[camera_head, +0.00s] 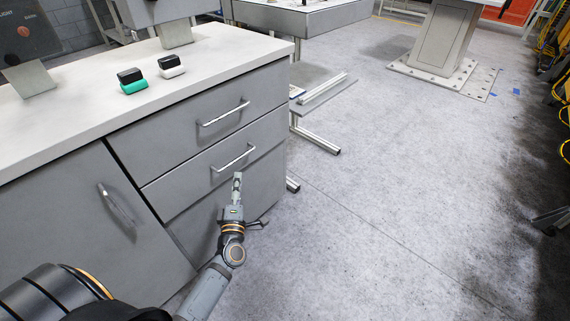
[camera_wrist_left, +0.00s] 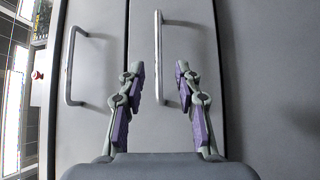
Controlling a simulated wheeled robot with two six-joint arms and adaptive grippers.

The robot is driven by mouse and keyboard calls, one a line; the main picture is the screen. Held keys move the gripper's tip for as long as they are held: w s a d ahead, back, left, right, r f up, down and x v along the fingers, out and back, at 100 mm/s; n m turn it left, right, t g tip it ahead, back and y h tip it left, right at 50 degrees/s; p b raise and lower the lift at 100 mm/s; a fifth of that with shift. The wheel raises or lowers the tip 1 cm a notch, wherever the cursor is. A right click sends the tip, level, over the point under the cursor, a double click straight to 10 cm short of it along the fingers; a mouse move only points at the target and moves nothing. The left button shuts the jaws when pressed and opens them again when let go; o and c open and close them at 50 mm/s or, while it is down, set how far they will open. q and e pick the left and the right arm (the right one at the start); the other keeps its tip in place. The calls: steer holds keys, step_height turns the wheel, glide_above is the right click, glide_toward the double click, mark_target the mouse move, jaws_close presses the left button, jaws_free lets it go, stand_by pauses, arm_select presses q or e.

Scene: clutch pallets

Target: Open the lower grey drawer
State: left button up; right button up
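The lower grey drawer (camera_head: 190,183) is shut, flush in the cabinet front below the upper drawer (camera_head: 180,130). Its silver bar handle (camera_head: 234,158) is horizontal in the head view and runs upright in the left wrist view (camera_wrist_left: 158,60). My left gripper (camera_head: 238,180) is just below and in front of this handle in the head view. In the left wrist view my left gripper (camera_wrist_left: 159,72) is open, with the handle bar showing between its fingertips; contact cannot be made out. The upper drawer's handle (camera_head: 224,114) also shows in the wrist view (camera_wrist_left: 70,65). My right gripper is not visible.
A cabinet door with a handle (camera_head: 117,206) is left of the drawers. The white countertop (camera_head: 215,60) holds a green-and-black item (camera_head: 132,83) and a white-and-black item (camera_head: 171,68). A metal frame (camera_head: 318,135) stands right of the cabinet. Floor (camera_head: 400,200) to the right is clear.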

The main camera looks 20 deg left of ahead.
mark_target(239, 157)
arm_select(q)
steer(key=x, duration=1)
steer(key=shift+w+a+r+b, duration=0.1)
steer(key=shift+a+r+b, duration=0.1)
steer(key=shift+b, duration=0.15)
steer(key=shift+c, duration=0.4)
jaws_close()
